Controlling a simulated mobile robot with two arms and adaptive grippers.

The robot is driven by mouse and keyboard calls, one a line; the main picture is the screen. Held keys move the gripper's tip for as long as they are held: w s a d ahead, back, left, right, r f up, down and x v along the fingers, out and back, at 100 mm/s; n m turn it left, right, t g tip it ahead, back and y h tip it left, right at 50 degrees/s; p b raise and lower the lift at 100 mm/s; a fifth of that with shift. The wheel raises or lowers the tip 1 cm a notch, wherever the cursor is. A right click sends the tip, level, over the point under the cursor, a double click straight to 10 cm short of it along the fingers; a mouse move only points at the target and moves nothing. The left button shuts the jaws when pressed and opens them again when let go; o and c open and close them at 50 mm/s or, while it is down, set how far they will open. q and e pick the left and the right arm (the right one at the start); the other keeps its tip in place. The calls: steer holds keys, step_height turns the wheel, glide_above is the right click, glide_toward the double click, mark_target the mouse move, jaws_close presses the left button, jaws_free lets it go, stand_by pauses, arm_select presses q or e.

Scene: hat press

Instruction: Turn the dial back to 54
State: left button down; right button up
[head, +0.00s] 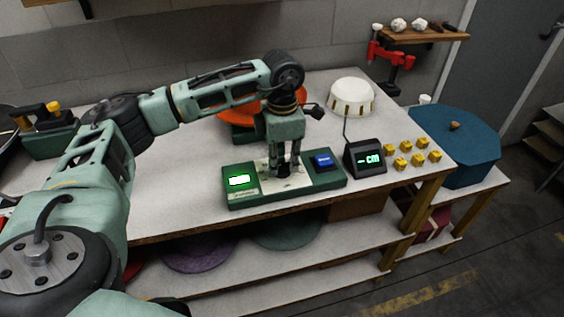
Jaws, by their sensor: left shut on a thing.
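A green control box (240,198) sits near the table's front edge. It has a bright green display (239,180) on its left, whose digits I cannot read, and a blue button (323,161) on its right. The dark dial (284,172) lies between them on a pale plate, mostly hidden by my left gripper. My left gripper (284,168) points down from above and is shut on the dial. My right gripper is not in view.
A small dark readout (366,158) showing "cm" stands right of the box, with several yellow pieces (407,147) beyond it. A white dome (351,97) and an orange round object (238,114) stand behind. A blue octagonal box (455,143) is at the right.

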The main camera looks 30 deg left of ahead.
mark_target(282, 164)
arm_select(q)
steer(key=shift+w+n, duration=0.1)
steer(key=shift+n, duration=1.5)
steer(key=shift+r, duration=0.1)
steer(key=c, duration=1.7)
jaws_free()
step_height(282, 164, up, 12)
steer(key=shift+f, duration=0.1)
